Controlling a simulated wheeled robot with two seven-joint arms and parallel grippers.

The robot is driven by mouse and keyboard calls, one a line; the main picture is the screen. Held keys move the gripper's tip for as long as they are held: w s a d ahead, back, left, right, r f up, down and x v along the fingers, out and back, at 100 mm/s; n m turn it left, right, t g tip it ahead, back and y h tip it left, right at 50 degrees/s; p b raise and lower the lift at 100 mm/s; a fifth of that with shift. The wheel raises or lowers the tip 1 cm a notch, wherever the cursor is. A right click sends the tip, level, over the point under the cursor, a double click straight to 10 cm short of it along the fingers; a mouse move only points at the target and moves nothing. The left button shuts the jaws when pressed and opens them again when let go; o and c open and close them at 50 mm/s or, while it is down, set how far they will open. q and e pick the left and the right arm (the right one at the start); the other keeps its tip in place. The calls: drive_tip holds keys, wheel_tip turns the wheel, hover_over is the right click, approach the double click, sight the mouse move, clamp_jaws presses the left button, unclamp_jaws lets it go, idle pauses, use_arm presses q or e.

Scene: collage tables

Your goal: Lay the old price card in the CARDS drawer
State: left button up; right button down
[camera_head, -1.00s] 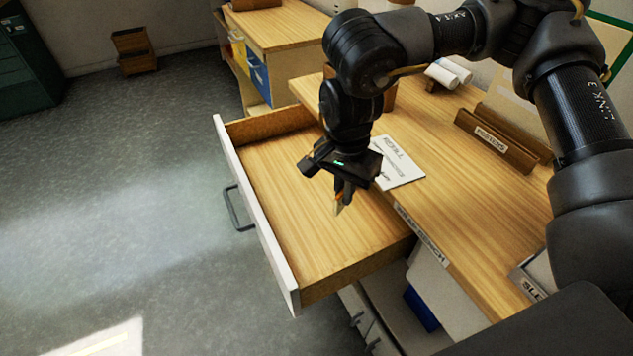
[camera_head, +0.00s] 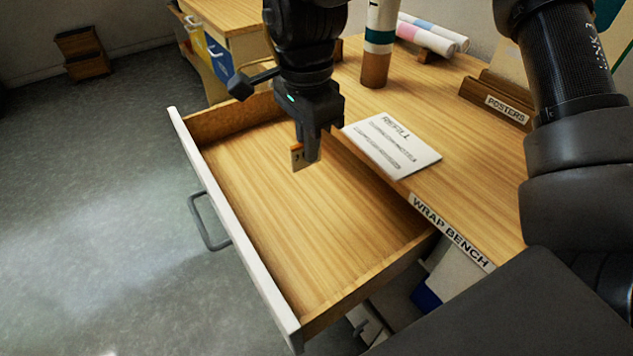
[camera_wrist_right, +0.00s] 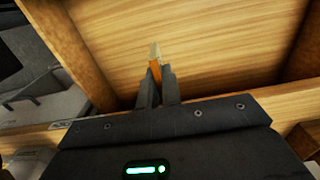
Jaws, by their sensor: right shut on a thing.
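The old price card (camera_head: 306,154) is a small tan and orange card, held upright in my right gripper (camera_head: 308,140). In the right wrist view the card (camera_wrist_right: 155,66) shows edge-on between the shut fingertips (camera_wrist_right: 157,84). The open drawer (camera_head: 310,230) has a bare wooden floor and a pale front with a grey handle. The card hangs over the drawer's back part, near the bench edge, and looks apart from the drawer floor. No CARDS label shows on the drawer. My left gripper is not in view.
The wrap bench (camera_head: 460,170) adjoins the drawer on the right, with a white REFILL sheet (camera_head: 392,146) near its edge. A tall tube (camera_head: 378,50), rolled papers (camera_head: 430,38) and a POSTERS holder (camera_head: 495,100) stand farther back. The drawer is empty.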

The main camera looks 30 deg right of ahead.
wheel_tip(320, 180, down, 13)
drive_tip(key=shift+f+b, duration=0.1)
drive_tip(key=shift+b, duration=1.15)
drive_tip(key=shift+w+d+f, duration=0.1)
drive_tip(key=shift+d+f, duration=0.05)
drive_tip(key=shift+d, duration=0.55)
drive_tip(key=shift+w+d+f, duration=0.1)
drive_tip(key=shift+d+f, duration=0.1)
drive_tip(key=shift+d, duration=0.55)
drive_tip(key=shift+d+f, duration=0.15)
drive_tip(key=shift+d, duration=0.55)
drive_tip(key=shift+a, duration=0.15)
drive_tip(key=shift+f, duration=0.2)
drive_tip(key=c, duration=1.6)
unclamp_jaws()
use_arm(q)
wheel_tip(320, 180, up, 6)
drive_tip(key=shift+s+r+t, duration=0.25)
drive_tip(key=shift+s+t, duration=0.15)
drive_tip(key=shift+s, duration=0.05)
use_arm(e)
drive_tip(key=shift+r, duration=0.1)
